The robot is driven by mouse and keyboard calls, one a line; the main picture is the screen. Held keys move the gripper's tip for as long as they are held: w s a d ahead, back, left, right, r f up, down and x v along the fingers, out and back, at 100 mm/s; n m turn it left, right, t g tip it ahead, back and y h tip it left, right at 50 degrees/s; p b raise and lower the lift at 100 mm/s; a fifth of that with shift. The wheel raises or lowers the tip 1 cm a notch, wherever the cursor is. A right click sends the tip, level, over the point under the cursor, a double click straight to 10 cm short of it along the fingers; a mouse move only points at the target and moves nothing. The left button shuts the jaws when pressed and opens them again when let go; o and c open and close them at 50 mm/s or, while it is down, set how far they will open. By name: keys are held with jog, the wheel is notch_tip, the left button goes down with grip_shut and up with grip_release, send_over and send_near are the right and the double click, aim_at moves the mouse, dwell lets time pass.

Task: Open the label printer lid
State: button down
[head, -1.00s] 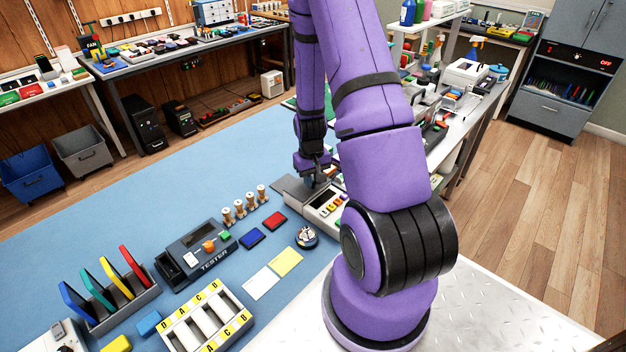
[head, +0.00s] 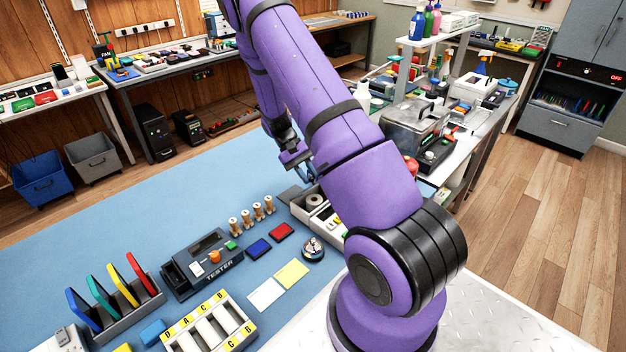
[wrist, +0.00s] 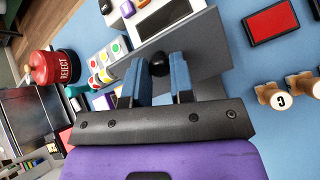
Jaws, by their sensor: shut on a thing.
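The label printer (head: 324,220) is a pale box on the blue mat, partly hidden behind my arm in the head view. A round label roll (head: 315,200) shows inside it. Its grey lid (wrist: 207,62) is lifted off the body and tilted up, seen close in the wrist view. My gripper (wrist: 158,82) has its blue fingers on either side of the lid's round black knob (wrist: 158,64), shut on it. In the head view my gripper (head: 303,170) is above the printer's far side, and the lid is mostly hidden there.
The red REJECT stamp-like object (wrist: 62,68) and colored buttons (wrist: 107,60) lie left in the wrist view. A red pad (head: 281,230), wooden stamps (head: 252,215) and the tester (head: 203,263) stand left of the printer.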

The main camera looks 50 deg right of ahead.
jog(key=w+f+g, duration=0.1)
jog(key=w+g, duration=0.5)
jog(key=g, duration=0.3)
dwell(0.4)
jog(key=c, duration=1)
grip_release()
jog(key=s+a+r, duration=0.1)
jog(key=s+a, duration=0.1)
jog(key=s, duration=0.3)
jog(key=s+a+r, duration=0.2)
jog(key=s, duration=0.3)
jog(key=s+a+r, duration=0.2)
jog(key=s, duration=0.3)
jog(key=shift+a, duration=0.1)
